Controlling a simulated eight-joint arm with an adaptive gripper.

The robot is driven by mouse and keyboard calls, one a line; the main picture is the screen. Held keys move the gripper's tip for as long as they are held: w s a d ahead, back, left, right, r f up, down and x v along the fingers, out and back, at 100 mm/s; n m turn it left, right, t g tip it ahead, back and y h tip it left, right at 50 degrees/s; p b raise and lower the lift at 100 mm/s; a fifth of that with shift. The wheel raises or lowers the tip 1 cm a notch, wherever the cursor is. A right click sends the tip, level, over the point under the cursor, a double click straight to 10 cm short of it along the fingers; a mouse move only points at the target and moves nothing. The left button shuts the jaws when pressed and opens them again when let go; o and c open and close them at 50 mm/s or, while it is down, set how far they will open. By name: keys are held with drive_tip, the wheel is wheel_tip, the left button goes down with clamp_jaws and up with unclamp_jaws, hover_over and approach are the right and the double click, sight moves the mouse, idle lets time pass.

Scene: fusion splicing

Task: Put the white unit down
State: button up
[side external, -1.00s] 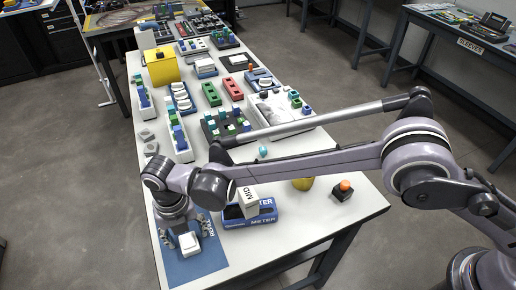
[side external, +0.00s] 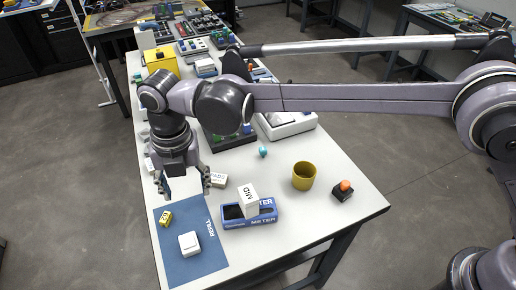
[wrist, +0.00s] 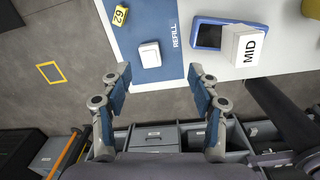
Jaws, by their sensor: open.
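The white unit (side external: 189,243) is a small, square, rounded block lying flat on the blue REFILL mat (side external: 203,268). It also shows in the wrist view (wrist: 150,54), beyond my fingertips, with nothing touching it. My gripper (side external: 184,188) is open and empty, held above the table near the mat's far edge. Its two spread fingers show in the wrist view (wrist: 158,80), with clear space between them.
A blue METER holder (side external: 236,222) carries a white MID block (side external: 248,197) right of the mat. A yellow numbered tag (side external: 166,218) lies on the mat. A yellow cup (side external: 304,176) and an orange-topped black block (side external: 343,190) stand further right. Several modules crowd the far table.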

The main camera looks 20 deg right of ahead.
drive_tip(key=w+d+r+m+t, duration=0.1)
drive_tip(key=d+r+m, duration=0.2)
drive_tip(key=d+m, duration=0.35)
drive_tip(key=d+r+m+t+y, duration=0.1)
drive_tip(key=d+r+m, duration=0.3)
drive_tip(key=d, duration=0.6)
drive_tip(key=w+d+r+m+t, duration=0.1)
drive_tip(key=d+r+m, duration=0.2)
drive_tip(key=d+m, duration=0.35)
drive_tip(key=s+d+f+m+t, duration=0.1)
drive_tip(key=s+d+m, duration=0.3)
drive_tip(key=d, duration=0.3)
drive_tip(key=s+d+f+m+t, duration=0.1)
drive_tip(key=s+d+f+m, duration=0.1)
drive_tip(key=s+d+m, duration=0.3)
drive_tip(key=s+d+f+m+t+h, duration=0.1)
drive_tip(key=s+d+f+m+t, duration=0.1)
drive_tip(key=s+d+m, duration=0.2)
drive_tip(key=d+m, duration=0.3)
drive_tip(key=d, duration=0.3)
drive_tip(key=shift+s+d+m, duration=0.15)
drive_tip(key=shift+d+m, duration=0.15)
drive_tip(key=shift+d, duration=0.05)
